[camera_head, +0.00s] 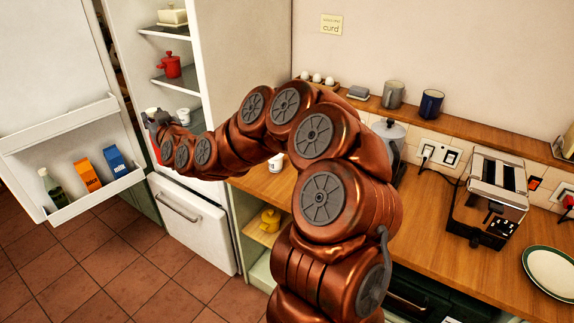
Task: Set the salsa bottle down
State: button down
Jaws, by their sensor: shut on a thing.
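My gripper (158,122) is at the end of my outstretched copper arm, in front of the open fridge. It is shut on the salsa bottle (156,153), which is mostly hidden behind the gripper and wrist. Only a bit of red below the gripper and a pale top above it show. The bottle looks roughly upright, held at the fridge's lower part, near the left side of the opening. I cannot tell whether its base touches a surface.
The open fridge door's shelf (95,193) holds a green bottle (52,188) and orange (87,175) and blue (115,160) cartons. A red pot (171,66) stands on a fridge shelf. The wooden counter (428,205) has a toaster (490,195) and a kettle (390,133).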

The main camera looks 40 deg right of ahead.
jog(key=s+d+f+m+g+h+b, duration=0.1)
jog(key=s+d+f+m+h+b, duration=0.15)
jog(key=s+d+f+b, duration=0.5)
jog(key=s+d+f+m+h+b, duration=0.1)
jog(key=s+d+f+h+b, duration=0.15)
jog(key=s+d+b, duration=0.55)
jog(key=s+d+f+m+g+h+b, duration=0.1)
jog(key=s+d+f+m+h+b, duration=0.3)
jog(key=d, duration=0.7)
jog(key=w+d+f+n+p, duration=0.1)
jog(key=d+f+p, duration=0.1)
jog(key=d+p, duration=0.4)
jog(key=w+d+f+n+y+p, duration=0.1)
jog(key=d+f+p, duration=0.2)
jog(key=d+p, duration=0.4)
jog(key=shift+w+d+f, duration=0.3)
jog(key=shift+w+d, duration=0.05)
jog(key=shift+d, duration=0.65)
jog(key=shift+f, duration=0.2)
jog(key=c, duration=0.9)
grip_release()
